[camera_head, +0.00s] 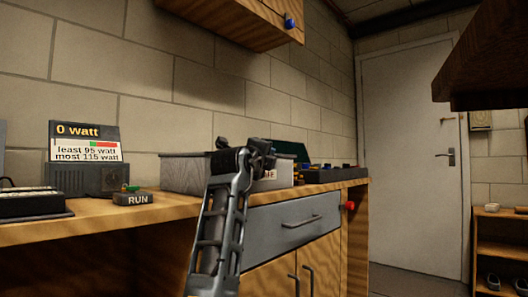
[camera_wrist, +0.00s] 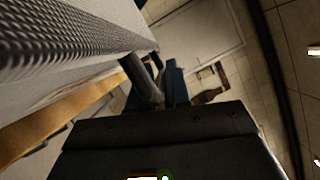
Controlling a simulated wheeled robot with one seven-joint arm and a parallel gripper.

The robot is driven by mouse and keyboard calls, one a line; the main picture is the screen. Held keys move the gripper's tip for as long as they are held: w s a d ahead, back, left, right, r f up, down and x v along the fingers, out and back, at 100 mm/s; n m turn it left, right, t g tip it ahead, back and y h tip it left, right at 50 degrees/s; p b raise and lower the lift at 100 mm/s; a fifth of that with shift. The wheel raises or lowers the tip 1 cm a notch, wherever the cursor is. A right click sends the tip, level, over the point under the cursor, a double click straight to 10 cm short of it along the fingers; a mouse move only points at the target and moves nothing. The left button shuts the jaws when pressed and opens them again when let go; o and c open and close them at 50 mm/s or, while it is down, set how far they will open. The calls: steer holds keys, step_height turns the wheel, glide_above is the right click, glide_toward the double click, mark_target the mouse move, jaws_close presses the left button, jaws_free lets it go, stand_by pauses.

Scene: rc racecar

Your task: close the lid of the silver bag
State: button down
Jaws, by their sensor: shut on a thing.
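The silver bag (camera_head: 185,174) is a grey box-shaped bag on the wooden bench against the wall. A label ending in "FE" (camera_head: 268,174) shows on its front. My arm hides its middle, and I cannot make out how its lid lies. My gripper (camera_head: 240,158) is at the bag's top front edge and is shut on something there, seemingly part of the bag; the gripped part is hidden. In the wrist view the bag's woven grey side (camera_wrist: 50,40) fills the upper left, right beside my gripper (camera_wrist: 160,82).
A power meter reading "0 watt" (camera_head: 84,142) and a RUN block (camera_head: 134,199) stand left on the bench. A dark tray with coloured parts (camera_head: 335,174) and a green panel (camera_head: 290,149) are right of the bag. A wooden cabinet (camera_head: 235,22) hangs above.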

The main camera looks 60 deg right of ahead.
steer(key=shift+f, duration=0.4)
steer(key=c, duration=1.4)
jaws_free()
steer(key=shift+c, duration=0.2)
steer(key=shift+a+r, duration=0.1)
steer(key=shift+a, duration=0.35)
steer(key=a+f+p, duration=0.1)
steer(key=a, duration=0.6)
steer(key=shift+s+p, duration=0.3)
steer(key=shift+s, duration=0.05)
